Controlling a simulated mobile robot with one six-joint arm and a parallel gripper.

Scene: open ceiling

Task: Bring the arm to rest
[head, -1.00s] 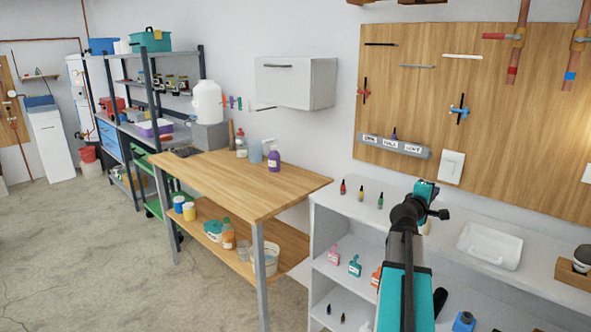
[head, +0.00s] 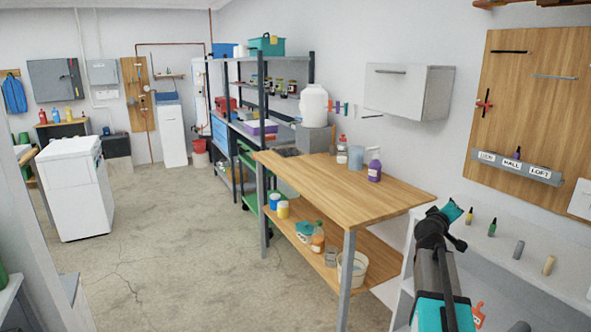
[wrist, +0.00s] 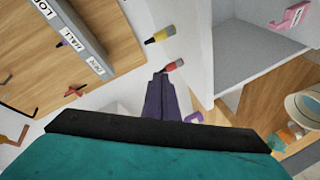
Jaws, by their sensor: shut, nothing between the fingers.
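My gripper (head: 452,211) shows in the head view at the end of my raised arm, in front of the white shelf unit at the right. In the wrist view its narrow dark fingers (wrist: 162,78) are together with nothing between them. A small red-capped bottle (wrist: 174,65) appears just beyond the fingertips in the wrist view; I cannot tell the gap.
The wooden workbench (head: 335,182) stands left of my arm, with a purple bottle (head: 374,168) on top. A labelled grey rail (head: 516,170) is on the wall board (head: 540,100). A white cabinet (head: 408,90) hangs above the bench. The concrete floor (head: 170,250) has free room at the left.

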